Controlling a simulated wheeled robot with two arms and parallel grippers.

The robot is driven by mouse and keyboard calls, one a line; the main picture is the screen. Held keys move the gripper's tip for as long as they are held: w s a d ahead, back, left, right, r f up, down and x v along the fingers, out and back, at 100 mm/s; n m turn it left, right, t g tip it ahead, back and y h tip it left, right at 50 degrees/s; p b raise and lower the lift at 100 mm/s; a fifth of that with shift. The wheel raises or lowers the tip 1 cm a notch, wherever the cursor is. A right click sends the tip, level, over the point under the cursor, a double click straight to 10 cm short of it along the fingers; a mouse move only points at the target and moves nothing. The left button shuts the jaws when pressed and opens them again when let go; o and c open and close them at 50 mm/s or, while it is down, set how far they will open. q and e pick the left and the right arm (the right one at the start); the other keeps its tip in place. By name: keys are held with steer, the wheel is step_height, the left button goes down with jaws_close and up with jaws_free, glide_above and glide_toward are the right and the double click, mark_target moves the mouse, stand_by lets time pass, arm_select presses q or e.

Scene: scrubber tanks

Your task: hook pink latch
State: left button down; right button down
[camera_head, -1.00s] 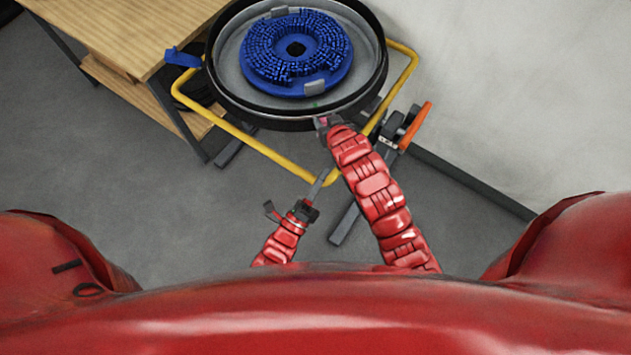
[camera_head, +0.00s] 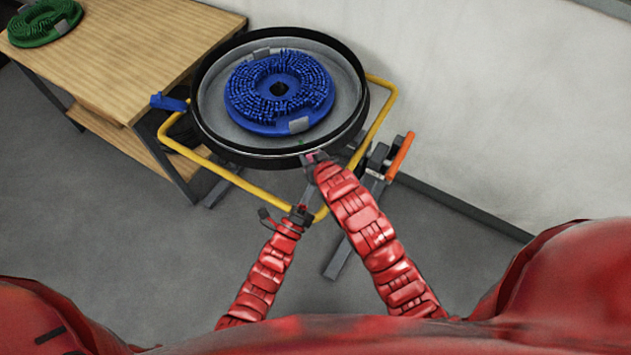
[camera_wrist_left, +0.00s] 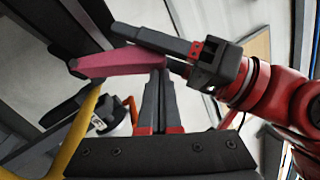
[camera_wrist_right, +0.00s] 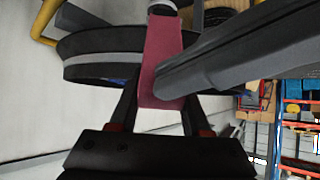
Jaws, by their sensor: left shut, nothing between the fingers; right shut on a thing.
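The pink latch (camera_wrist_left: 115,62) shows in the left wrist view as a flat pink bar, with my right gripper (camera_wrist_left: 135,40) shut on it from the right. In the right wrist view the latch (camera_wrist_right: 162,60) runs upright between my right fingers. In the head view my right gripper (camera_head: 314,158) is at the near rim of the round tank (camera_head: 215,135), with only a speck of pink showing. My left gripper (camera_wrist_left: 158,85) is shut and empty, its tips close below the latch; contact is unclear. Its tips in the head view (camera_head: 310,190) are below the right gripper.
A blue brush disc (camera_head: 280,90) lies in the tank. A yellow tube frame (camera_head: 250,188) runs around the tank. An orange handle (camera_head: 400,155) stands to the right. A wooden table (camera_head: 140,60) with a green disc (camera_head: 45,22) is at left. A grey bar (camera_wrist_right: 240,45) crosses the right wrist view.

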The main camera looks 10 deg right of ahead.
steer(key=shift+w+r, duration=0.1)
arm_select(q)
steer(key=shift+w+a+r, duration=0.15)
steer(key=shift+w+r, duration=0.2)
steer(key=shift+w, duration=0.25)
arm_select(e)
steer(key=shift+c, duration=1.8)
jaws_free()
arm_select(q)
steer(key=shift+s, duration=0.1)
